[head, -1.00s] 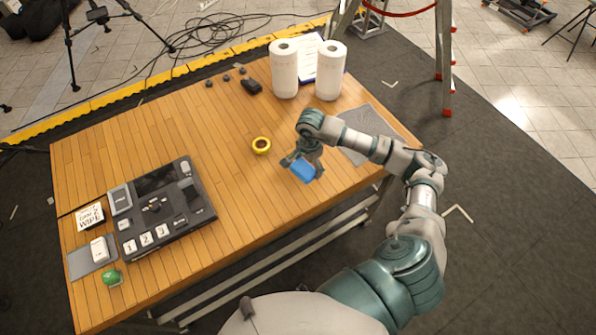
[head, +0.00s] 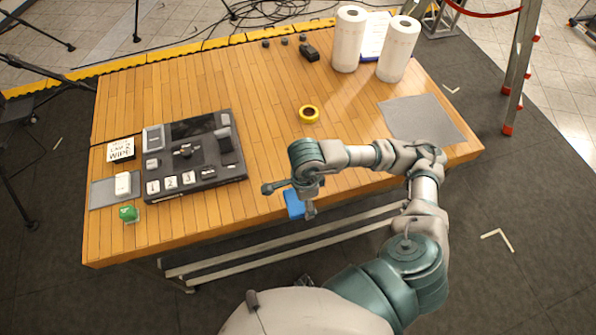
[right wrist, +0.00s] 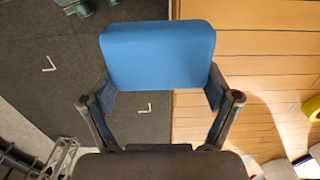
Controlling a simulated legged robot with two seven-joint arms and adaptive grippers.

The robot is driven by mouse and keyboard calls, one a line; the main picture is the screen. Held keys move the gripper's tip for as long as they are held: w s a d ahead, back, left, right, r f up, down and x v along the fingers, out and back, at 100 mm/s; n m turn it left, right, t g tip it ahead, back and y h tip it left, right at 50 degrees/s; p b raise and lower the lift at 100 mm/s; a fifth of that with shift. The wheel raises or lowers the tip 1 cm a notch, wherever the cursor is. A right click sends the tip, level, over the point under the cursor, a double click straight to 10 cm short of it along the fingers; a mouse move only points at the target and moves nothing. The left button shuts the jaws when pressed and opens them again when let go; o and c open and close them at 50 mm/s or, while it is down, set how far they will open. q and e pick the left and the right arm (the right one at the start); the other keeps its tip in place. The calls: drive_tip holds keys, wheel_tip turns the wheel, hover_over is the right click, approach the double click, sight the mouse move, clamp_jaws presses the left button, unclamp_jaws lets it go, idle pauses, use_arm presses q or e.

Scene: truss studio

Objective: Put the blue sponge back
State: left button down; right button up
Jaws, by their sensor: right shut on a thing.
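The blue sponge (head: 294,204) is in my right gripper (head: 294,200), near the front edge of the wooden table (head: 270,160) in the head view. In the right wrist view the sponge (right wrist: 158,55) sits between the two fingers of my right gripper (right wrist: 158,90), which are shut on it. Behind it that view shows dark floor on the left and table top on the right. A grey mat (head: 422,118) lies bare at the table's right end. Another grey mat (head: 103,194) at the left holds a white block (head: 122,184). My left gripper is not in view.
A dark console (head: 193,160) with number keys fills the table's left part, with a small sign (head: 121,149) and a green object (head: 129,213) beside it. Two paper rolls (head: 348,40) (head: 397,50) stand at the back.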

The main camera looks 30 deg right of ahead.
drive_tip(key=w+d, duration=0.2)
drive_tip(key=w, duration=0.1)
drive_tip(key=w+d+p, duration=0.1)
drive_tip(key=w+d, duration=0.1)
drive_tip(key=w, duration=0.2)
drive_tip(key=w+d+f, duration=0.1)
drive_tip(key=w+d, duration=0.2)
drive_tip(key=shift+w, duration=0.2)
drive_tip(key=shift+w+f, duration=0.1)
drive_tip(key=shift+f, duration=0.35)
wheel_tip(320, 180, down, 3)
drive_tip(key=shift+r+p, duration=0.1)
drive_tip(key=shift+p, duration=0.35)
drive_tip(key=shift+d, duration=0.3)
drive_tip(key=o, duration=0.9)
drive_tip(key=shift+d, duration=0.1)
drive_tip(key=shift+c, duration=0.2)
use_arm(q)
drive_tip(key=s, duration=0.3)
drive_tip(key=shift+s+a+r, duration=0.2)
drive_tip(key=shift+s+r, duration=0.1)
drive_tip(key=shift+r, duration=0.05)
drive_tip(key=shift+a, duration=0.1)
use_arm(e)
drive_tip(key=shift+a+r, duration=0.1)
drive_tip(key=shift+a, duration=0.2)
